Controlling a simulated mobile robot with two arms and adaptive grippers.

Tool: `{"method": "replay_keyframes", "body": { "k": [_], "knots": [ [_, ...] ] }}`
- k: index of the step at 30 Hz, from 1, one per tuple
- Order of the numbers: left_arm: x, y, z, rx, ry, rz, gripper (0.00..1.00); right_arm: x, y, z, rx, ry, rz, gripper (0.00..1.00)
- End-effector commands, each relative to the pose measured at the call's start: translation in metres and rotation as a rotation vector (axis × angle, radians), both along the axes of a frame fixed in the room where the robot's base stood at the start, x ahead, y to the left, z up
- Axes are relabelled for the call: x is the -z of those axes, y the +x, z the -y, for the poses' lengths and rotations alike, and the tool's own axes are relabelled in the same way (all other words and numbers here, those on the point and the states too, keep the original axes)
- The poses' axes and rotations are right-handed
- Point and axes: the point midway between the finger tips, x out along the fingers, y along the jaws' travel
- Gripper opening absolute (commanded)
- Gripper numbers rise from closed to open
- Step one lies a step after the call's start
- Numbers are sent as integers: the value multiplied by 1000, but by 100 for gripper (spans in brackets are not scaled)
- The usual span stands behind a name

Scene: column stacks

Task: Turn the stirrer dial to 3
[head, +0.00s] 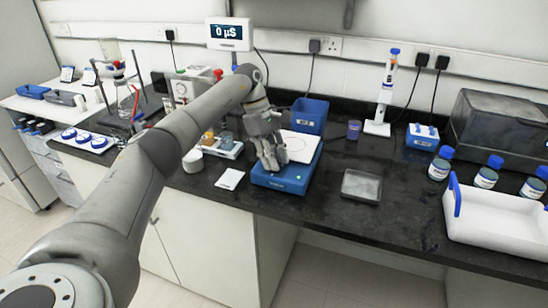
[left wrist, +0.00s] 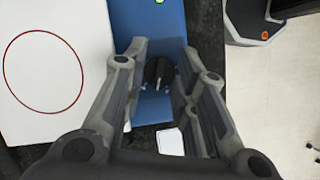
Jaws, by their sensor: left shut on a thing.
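The stirrer (head: 283,183) is a blue box with a white top plate, standing on the dark bench in the head view. A small green light shows on its front. In the left wrist view its blue front panel (left wrist: 150,20) and the white plate with a red ring (left wrist: 43,100) show. The black dial (left wrist: 158,71) with a white pointer line sits between my left fingertips; its scale marks cannot be read. My left gripper (head: 271,166) reaches down onto the stirrer's front left and is shut on the dial, also in the left wrist view (left wrist: 158,76). My right gripper is not in view.
A blue bin (head: 310,114) stands behind the stirrer. A white card (head: 230,179) lies left of it, and a grey metal tray (head: 361,186) lies to its right. A pipette stand (head: 377,128), blue-capped bottles (head: 439,166) and a white carrier (head: 500,219) are further right.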

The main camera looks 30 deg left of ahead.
Motion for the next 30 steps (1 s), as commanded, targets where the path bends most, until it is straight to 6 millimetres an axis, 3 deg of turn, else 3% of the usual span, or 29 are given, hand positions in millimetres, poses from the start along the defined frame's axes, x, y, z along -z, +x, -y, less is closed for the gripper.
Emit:
{"method": "replay_keyframes", "body": {
  "k": [14, 15, 18, 30],
  "knots": [
    [0, 0, 0, 13, 1, 0, 2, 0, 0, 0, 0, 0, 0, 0],
    [0, 0, 0, 13, 1, 0, 31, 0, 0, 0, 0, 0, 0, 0],
    [0, 0, 0, 13, 1, -1, 44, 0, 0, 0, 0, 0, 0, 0],
    [-1, 1, 0, 11, 1, 4, 47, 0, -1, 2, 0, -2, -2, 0]
  ]
}}
